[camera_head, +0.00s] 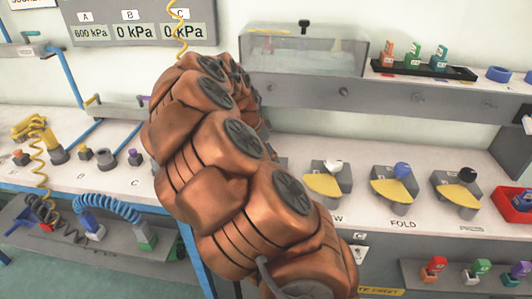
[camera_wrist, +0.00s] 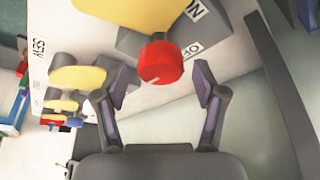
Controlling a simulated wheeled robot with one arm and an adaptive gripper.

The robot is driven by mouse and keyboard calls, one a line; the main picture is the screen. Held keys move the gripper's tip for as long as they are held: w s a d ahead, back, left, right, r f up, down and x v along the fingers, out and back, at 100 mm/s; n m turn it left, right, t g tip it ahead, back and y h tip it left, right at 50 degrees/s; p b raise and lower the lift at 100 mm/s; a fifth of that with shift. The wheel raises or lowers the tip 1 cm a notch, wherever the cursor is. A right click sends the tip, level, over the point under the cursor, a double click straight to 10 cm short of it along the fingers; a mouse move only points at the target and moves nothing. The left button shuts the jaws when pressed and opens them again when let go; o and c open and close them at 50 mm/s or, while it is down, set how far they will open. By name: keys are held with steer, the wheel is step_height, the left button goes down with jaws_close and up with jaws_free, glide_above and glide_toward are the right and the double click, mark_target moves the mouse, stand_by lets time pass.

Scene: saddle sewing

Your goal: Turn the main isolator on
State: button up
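The main isolator is a red round knob (camera_wrist: 161,62) on a grey box with a yellow plate (camera_wrist: 150,12), in the wrist view. An ON label (camera_wrist: 194,10) and an OFF label (camera_wrist: 191,51) stand to its right, with OFF nearer the knob. I cannot tell its pointer setting for sure. My gripper (camera_wrist: 163,86) is open, with one finger on each side just below the knob, apart from it and empty. In the head view my copper arm hides both the isolator and the gripper.
A red tray (camera_head: 515,203) lies at the right edge. A grey shelf (camera_head: 390,98) runs above the bench.

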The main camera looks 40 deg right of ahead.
steer(key=shift+r, duration=0.15)
steer(key=v, duration=1.1)
steer(key=shift+r, duration=0.4)
steer(key=shift+a, duration=0.15)
steer(key=s+a+f+n+y+p, duration=0.1)
steer(key=s+a+n+y+p, duration=0.1)
steer(key=s+a+n, duration=0.7)
steer(key=s+a+f+n+g+y+p, duration=0.1)
steer(key=s+a+n+p, duration=0.4)
steer(key=s+a+n, duration=0.5)
steer(key=shift+s+a+f+y, duration=0.5)
steer(key=shift+s+a+y, duration=0.3)
steer(key=shift+s+a, duration=2.4)
